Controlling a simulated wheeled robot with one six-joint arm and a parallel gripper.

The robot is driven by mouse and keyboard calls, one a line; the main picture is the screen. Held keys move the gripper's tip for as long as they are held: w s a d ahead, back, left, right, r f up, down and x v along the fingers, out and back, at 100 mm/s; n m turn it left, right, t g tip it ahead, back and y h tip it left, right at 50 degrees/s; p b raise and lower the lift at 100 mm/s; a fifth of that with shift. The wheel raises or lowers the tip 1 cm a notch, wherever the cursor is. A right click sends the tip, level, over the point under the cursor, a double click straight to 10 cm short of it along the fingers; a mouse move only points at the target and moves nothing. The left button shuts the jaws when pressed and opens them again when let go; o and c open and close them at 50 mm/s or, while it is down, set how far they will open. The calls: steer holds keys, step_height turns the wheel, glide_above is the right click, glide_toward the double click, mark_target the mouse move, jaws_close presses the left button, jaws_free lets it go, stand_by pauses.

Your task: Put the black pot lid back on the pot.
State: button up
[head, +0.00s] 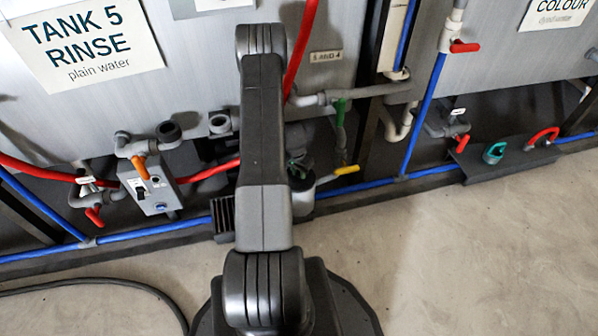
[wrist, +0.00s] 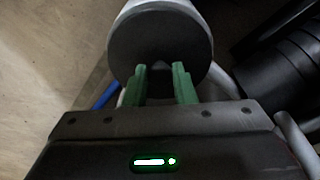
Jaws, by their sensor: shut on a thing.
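The black pot lid (wrist: 160,38) shows as a dark disc in the wrist view. The green fingers of my gripper (wrist: 160,72) are closed at its near edge, around what looks like a small dark knob. The pale grey pot (wrist: 206,27) shows behind the disc, and the two line up closely. I cannot tell whether the lid touches the rim all round. In the head view the pot (head: 303,203) stands low by the tanks, partly hidden by my arm. A dark top (head: 302,184) shows on it, with a bit of green above.
A grey switch box (head: 150,187) and red-handled valves are at the left. Blue pipe (head: 375,184) runs along the tank base. A yellow-handled valve (head: 346,170) is close to the pot's right. A dark tray (head: 508,160) lies further right.

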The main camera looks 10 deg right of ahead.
mark_target(296, 181)
steer(key=shift+f, duration=0.2)
steer(key=o, duration=1)
steer(key=shift+r, duration=0.15)
step_height(296, 181, up, 12)
steer(key=s+a+p, duration=0.1)
steer(key=p, duration=0.3)
steer(key=shift+s+a, duration=0.1)
